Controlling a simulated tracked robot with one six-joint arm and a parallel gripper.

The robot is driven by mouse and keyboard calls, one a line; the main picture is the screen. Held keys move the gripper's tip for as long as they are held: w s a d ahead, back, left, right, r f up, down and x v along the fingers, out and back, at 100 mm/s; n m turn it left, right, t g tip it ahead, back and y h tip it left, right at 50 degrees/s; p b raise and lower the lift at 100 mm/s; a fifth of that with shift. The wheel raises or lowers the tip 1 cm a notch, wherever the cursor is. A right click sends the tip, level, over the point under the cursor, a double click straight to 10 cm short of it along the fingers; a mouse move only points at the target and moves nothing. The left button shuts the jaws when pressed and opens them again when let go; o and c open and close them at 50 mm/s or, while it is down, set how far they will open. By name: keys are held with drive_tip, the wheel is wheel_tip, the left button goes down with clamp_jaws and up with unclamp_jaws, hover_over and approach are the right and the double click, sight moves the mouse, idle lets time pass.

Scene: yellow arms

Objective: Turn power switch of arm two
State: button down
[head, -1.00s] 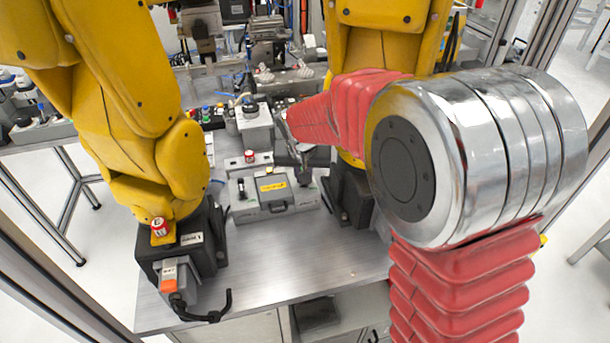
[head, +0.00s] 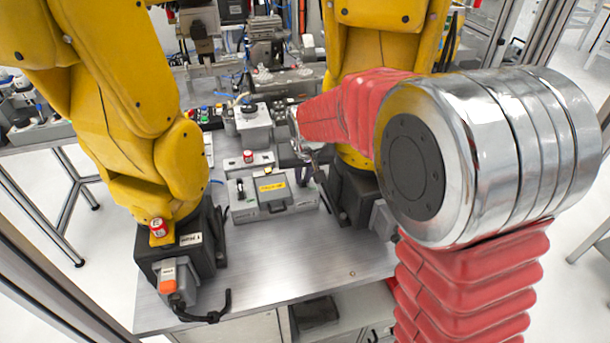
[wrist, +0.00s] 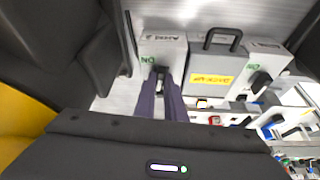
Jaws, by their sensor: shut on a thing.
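In the wrist view, the power switch (wrist: 159,74), a small black handle, is on the front of a light grey box (wrist: 165,48) with a green "ON" mark and printing that appears upside down. My gripper (wrist: 161,90) has its two dark fingers shut on this switch, one on each side. The fingers hide part of the handle, so its exact turn is hard to read. In the head view, my gripper (head: 308,160) is partly seen beside the right yellow arm (head: 375,60), below the end of my red sleeve.
A grey case (head: 260,205) with a yellow label stands left of my gripper in the head view. A second box (wrist: 270,55) with a black switch (wrist: 261,84) stands beyond the case in the wrist view. The left yellow arm (head: 130,90) stands close by. The front tabletop (head: 290,265) is clear.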

drive_tip(key=c, duration=1.8)
unclamp_jaws()
drive_tip(key=shift+r, duration=0.1)
drive_tip(key=v, duration=1.3)
drive_tip(key=shift+r, duration=0.25)
drive_tip(key=shift+m+t, duration=0.5)
drive_tip(key=shift+s+d+f, duration=0.1)
drive_tip(key=shift+s+d, duration=1.8)
drive_tip(key=shift+s, duration=2.3)
drive_tip(key=shift+s+d+f, duration=0.1)
drive_tip(key=shift+s+d, duration=1.8)
drive_tip(key=shift+s, duration=2.35)
drive_tip(key=shift+s+d+f, duration=0.1)
drive_tip(key=shift+s+d, duration=1.8)
drive_tip(key=shift+s, duration=2.3)
